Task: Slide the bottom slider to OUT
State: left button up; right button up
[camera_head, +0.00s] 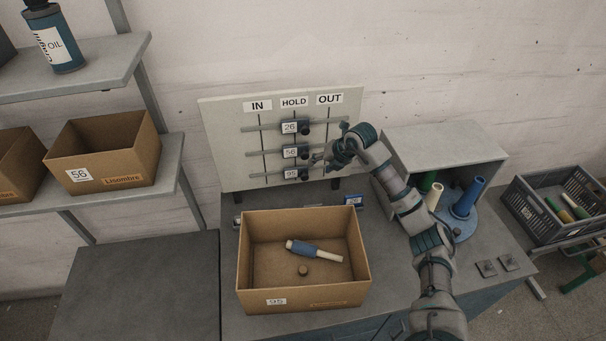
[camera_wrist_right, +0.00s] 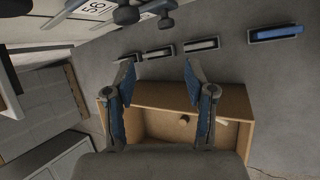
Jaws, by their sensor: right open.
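A pale board (camera_head: 222,150) carries three horizontal slider rails under the labels IN, HOLD and OUT (camera_head: 329,99). The bottom slider (camera_head: 291,174), tagged 95, sits in the HOLD column, level with the middle slider (camera_head: 290,152) and the top slider (camera_head: 290,127). My right gripper (camera_head: 317,161) is open and empty, just right of the middle and bottom sliders; whether it touches a knob is unclear. In the right wrist view my open fingers (camera_wrist_right: 160,80) point towards dark slider knobs (camera_wrist_right: 160,12) at the top edge. My left gripper is out of view.
A cardboard box (camera_head: 255,286) holding a blue-and-white tube stands on the bench below the board. A grey open-fronted housing (camera_head: 440,142) with coloured cones stands to the right. A shelf with boxes (camera_head: 105,155) is at the left; a grey crate (camera_head: 545,220) is at far right.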

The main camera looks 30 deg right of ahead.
send_near(307, 176)
jog(key=x, duration=0.3)
jog(key=p+x, duration=0.1)
jog(key=x, duration=0.5)
jog(key=shift+w+f, duration=0.1)
jog(key=shift+f, duration=0.05)
jog(key=shift+w+a+f, duration=0.1)
jog(key=shift+a, duration=0.45)
jog(key=shift+d, duration=0.25)
jog(key=c, duration=0.8)
jog(key=shift+d, duration=0.2)
grip_shut()
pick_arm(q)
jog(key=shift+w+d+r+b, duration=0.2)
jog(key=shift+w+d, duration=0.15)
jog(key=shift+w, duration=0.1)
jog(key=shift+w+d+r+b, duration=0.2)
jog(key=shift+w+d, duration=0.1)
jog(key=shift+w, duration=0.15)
pick_arm(e)
jog(key=s+d, duration=0.3)
jog(key=d, duration=0.8)
